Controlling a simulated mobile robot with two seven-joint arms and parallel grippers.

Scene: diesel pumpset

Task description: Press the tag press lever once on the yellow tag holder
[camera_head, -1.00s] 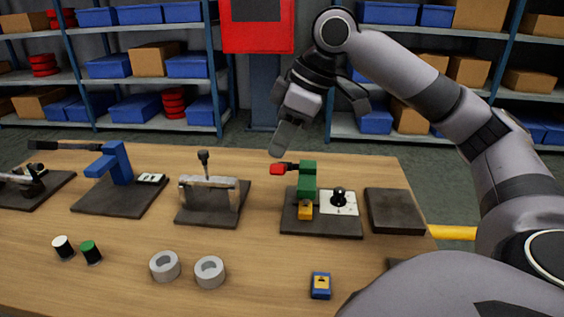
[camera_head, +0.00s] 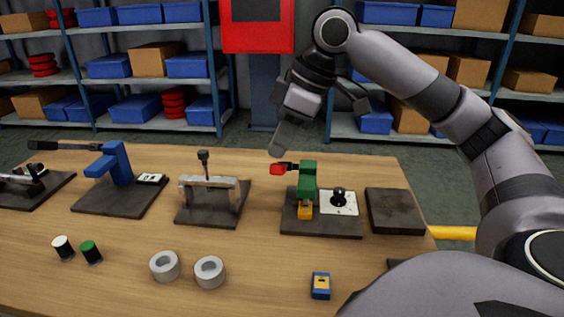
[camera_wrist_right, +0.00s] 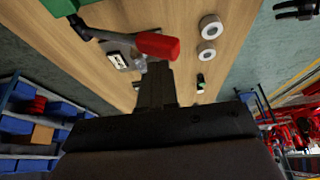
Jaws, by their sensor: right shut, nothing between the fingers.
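The green tag press (camera_head: 308,182) stands on a dark base plate, with a red-tipped lever (camera_head: 279,169) sticking out left from its top. The yellow holder (camera_head: 305,210) sits at the foot of the press. My right gripper (camera_head: 276,151) is shut and empty, its fingertips close above the red lever tip. In the right wrist view the red grip (camera_wrist_right: 158,45) lies just beyond my shut fingers (camera_wrist_right: 156,72). I cannot tell whether they touch. My left gripper is not in view.
A white plate with a black knob (camera_head: 339,198) is right of the press. A clamp fixture (camera_head: 208,193) and a blue press (camera_head: 118,162) stand left. Two grey rings (camera_head: 209,271) and a blue block with a yellow top (camera_head: 320,286) lie in front. The table (camera_head: 250,240) between is clear.

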